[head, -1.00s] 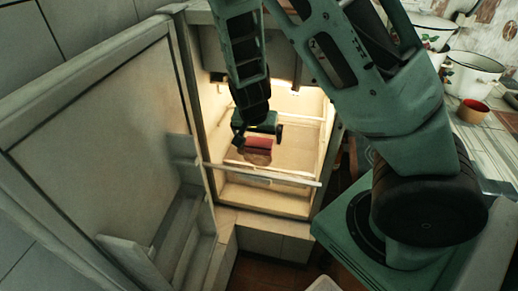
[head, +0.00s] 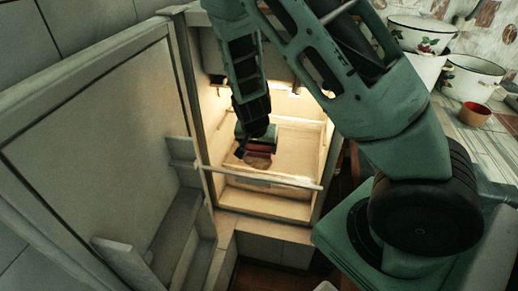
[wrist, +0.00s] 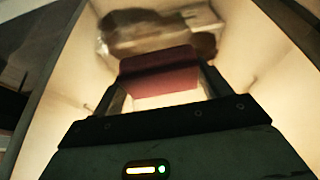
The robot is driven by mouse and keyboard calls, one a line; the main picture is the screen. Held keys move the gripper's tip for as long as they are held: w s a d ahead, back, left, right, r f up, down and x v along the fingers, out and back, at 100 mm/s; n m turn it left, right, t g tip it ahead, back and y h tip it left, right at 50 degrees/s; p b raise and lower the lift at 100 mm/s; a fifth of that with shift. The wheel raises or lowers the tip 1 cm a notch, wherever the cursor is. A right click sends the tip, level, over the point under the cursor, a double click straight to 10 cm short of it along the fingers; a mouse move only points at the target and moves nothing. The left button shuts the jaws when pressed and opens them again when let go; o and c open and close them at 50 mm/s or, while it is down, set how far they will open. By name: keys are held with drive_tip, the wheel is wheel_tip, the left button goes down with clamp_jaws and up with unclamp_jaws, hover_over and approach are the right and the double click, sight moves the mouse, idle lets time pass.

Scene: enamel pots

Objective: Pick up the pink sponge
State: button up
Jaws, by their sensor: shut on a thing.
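The pink sponge (wrist: 158,73), a dark pinkish-red block, lies across the tips of my gripper (wrist: 158,84) in the wrist view. My gripper is shut on it, with one finger at each end. In the head view the sponge (head: 264,147) shows as a small red strip below my gripper (head: 260,146), inside the open, lit fridge. My wrist and gripper body partly cover it there.
A brown object (head: 257,162) lies just below the sponge in the head view. A pale rail (head: 270,181) crosses the fridge front. The open door (head: 95,150) stands left. Enamel pots (head: 470,78) and a red cup (head: 474,114) are on the right counter.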

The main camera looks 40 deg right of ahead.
wheel_tip(320, 180, up, 10)
drive_tip(key=p, duration=0.3)
drive_tip(key=o, duration=0.4)
drive_tip(key=shift+c, duration=1.2)
drive_tip(key=shift+r+p, duration=0.1)
drive_tip(key=shift+p, duration=0.25)
